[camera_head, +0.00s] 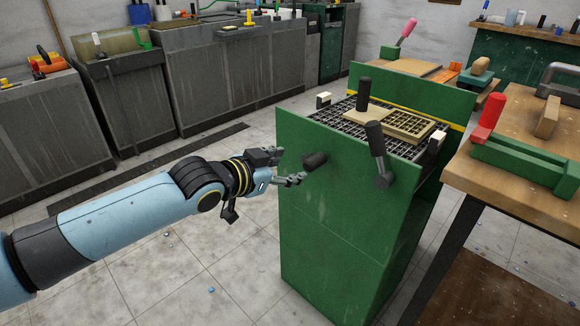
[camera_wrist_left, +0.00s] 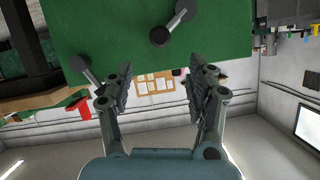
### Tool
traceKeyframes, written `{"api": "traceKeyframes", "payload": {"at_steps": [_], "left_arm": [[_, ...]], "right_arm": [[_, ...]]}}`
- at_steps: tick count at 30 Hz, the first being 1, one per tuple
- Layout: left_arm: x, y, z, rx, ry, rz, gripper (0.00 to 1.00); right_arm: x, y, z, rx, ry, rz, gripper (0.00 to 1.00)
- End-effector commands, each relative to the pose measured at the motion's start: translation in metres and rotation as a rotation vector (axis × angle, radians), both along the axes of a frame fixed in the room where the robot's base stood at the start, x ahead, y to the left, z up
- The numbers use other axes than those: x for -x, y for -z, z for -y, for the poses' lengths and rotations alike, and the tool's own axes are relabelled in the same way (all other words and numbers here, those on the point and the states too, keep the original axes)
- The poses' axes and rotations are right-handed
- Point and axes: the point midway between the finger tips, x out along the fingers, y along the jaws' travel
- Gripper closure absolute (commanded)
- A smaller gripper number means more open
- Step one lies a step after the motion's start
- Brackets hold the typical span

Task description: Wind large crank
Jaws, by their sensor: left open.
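A green machine (camera_head: 345,220) stands at centre with two dark cranks on its front panel. One crank's dark grip (camera_head: 315,160) sticks out at the panel's left side; in the left wrist view its grip (camera_wrist_left: 160,36) and arm show near the top. The other crank (camera_head: 376,140) is further right and angled upward; it also shows in the left wrist view (camera_wrist_left: 78,62). I cannot tell for sure which is the large one. My left gripper (camera_head: 288,170) is open and empty, just left of the left grip. Its spread fingers (camera_wrist_left: 160,82) hold nothing. My right gripper is out of view.
A wooden bench (camera_head: 510,195) with a red-handled green tool (camera_head: 488,118) stands close on the right. Grey cabinets (camera_head: 225,75) line the back left. A grid tray (camera_head: 408,124) lies on top of the machine. The tiled floor left of the machine is mostly free.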

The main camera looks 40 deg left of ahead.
Motion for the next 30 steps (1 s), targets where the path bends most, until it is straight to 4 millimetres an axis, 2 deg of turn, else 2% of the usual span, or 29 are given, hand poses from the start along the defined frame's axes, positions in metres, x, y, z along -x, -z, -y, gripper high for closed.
{"api": "traceKeyframes", "payload": {"at_steps": [15, 21, 29, 30], "left_arm": [[-0.081, 0.037, 0.0, 0.003, -0.002, -0.002, 0.43], [-0.093, 0.041, 0.0, 0.002, -0.001, -0.002, 0.43], [-0.094, 0.041, 0.0, 0.001, -0.001, -0.002, 0.43], [-0.094, 0.041, 0.0, 0.001, -0.001, -0.002, 0.47]], "right_arm": [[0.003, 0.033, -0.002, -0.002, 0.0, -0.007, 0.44], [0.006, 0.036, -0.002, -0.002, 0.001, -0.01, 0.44], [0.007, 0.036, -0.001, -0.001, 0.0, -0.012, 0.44], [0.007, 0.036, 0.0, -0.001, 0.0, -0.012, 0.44]]}}
